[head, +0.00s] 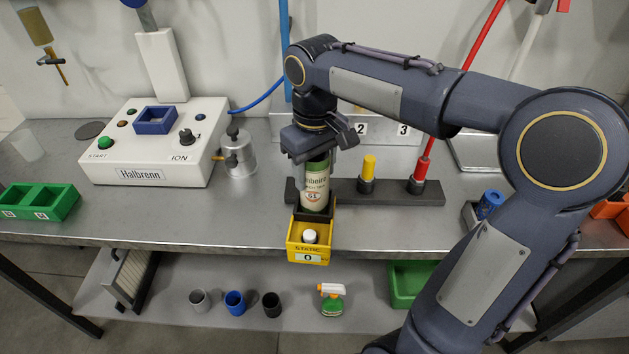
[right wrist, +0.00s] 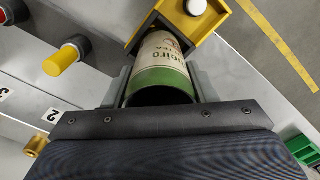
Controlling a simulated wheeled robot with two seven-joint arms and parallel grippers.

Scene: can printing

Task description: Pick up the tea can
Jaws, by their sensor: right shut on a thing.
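The tea can (head: 315,188) is a cream and green cylinder with printed lettering. It stands upright, in or just behind the yellow bin (head: 309,258) marked "STATIC 0"; I cannot tell whether its base touches anything. My right gripper (head: 306,158) comes down from above and is shut on the can's green upper part. In the right wrist view the can (right wrist: 160,62) lies between the two fingers (right wrist: 158,88), with its lettering facing the yellow bin (right wrist: 212,22). My left gripper is not in view.
A dark rack (head: 395,193) with yellow and red handled pieces stands just right of the can. The white Halbrenn machine (head: 155,150) and a metal pot (head: 238,155) stand left. A green bin (head: 40,203) is far left. Cups and a spray bottle (head: 332,300) sit on the lower shelf.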

